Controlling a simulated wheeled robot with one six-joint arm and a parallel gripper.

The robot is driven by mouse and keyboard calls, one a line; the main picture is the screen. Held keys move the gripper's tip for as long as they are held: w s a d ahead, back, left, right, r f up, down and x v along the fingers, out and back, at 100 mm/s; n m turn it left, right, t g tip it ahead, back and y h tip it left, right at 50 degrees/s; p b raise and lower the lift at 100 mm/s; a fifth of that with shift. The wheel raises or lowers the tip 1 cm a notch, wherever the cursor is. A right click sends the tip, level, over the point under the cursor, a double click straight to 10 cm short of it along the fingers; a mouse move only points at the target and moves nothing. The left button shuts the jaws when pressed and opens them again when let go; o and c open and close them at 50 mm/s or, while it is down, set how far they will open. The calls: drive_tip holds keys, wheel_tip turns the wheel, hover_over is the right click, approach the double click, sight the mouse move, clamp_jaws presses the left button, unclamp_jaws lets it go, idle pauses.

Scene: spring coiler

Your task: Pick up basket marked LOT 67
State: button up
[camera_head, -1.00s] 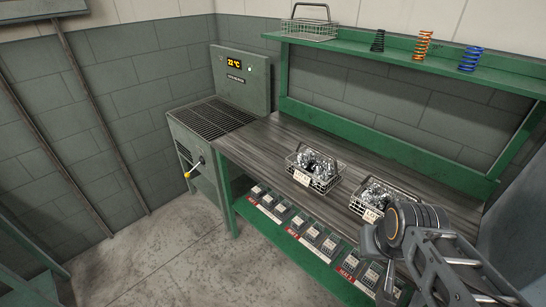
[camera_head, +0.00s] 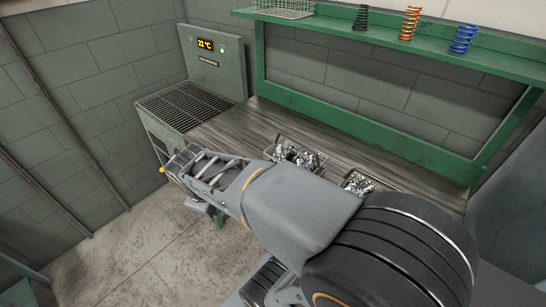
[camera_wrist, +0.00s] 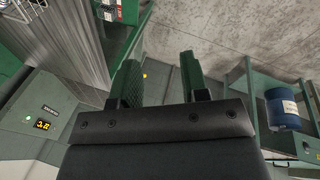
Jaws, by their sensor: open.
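Two wire baskets of metal parts stand on the wooden bench top in the head view. The left basket (camera_head: 308,158) is partly hidden behind my arm. The right basket (camera_head: 350,181) shows only its upper part above my arm. Their front tags are hidden now, so I cannot tell which is LOT 67. My gripper (camera_wrist: 160,80) is open and empty in the wrist view, with its two fingers apart. In the head view my arm reaches left across the bench front, its end near the grated machine and away from both baskets.
The grey-green machine (camera_head: 213,60) with a 22 °C display stands left of the bench. A green shelf (camera_head: 320,22) holds an empty wire basket (camera_head: 283,8) and three springs. A blue can (camera_wrist: 283,108) sits on a green rack. The floor (camera_head: 125,245) is clear at left.

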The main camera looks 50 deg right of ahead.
drive_tip(key=d+f+n+g+h+p, duration=0.1)
drive_tip(key=d+n+h, duration=0.2)
drive_tip(key=d+n, duration=0.7)
drive_tip(key=w+d+f+n+g+h+p, duration=0.1)
drive_tip(key=d+n+h, duration=0.3)
drive_tip(key=d+n, duration=0.6)
drive_tip(key=d+f+n+g+h+p, duration=0.1)
drive_tip(key=d+n+g+h+p, duration=0.1)
drive_tip(key=d+n, duration=0.8)
drive_tip(key=shift+w+d+f+h+p, duration=0.15)
drive_tip(key=shift+d+h+p, duration=0.45)
drive_tip(key=shift+d+h, duration=0.55)
drive_tip(key=p, duration=0.1)
hover_over(299, 154)
drive_tip(key=shift+d+f, duration=0.15)
drive_tip(key=shift+f, duration=0.85)
clamp_jaws()
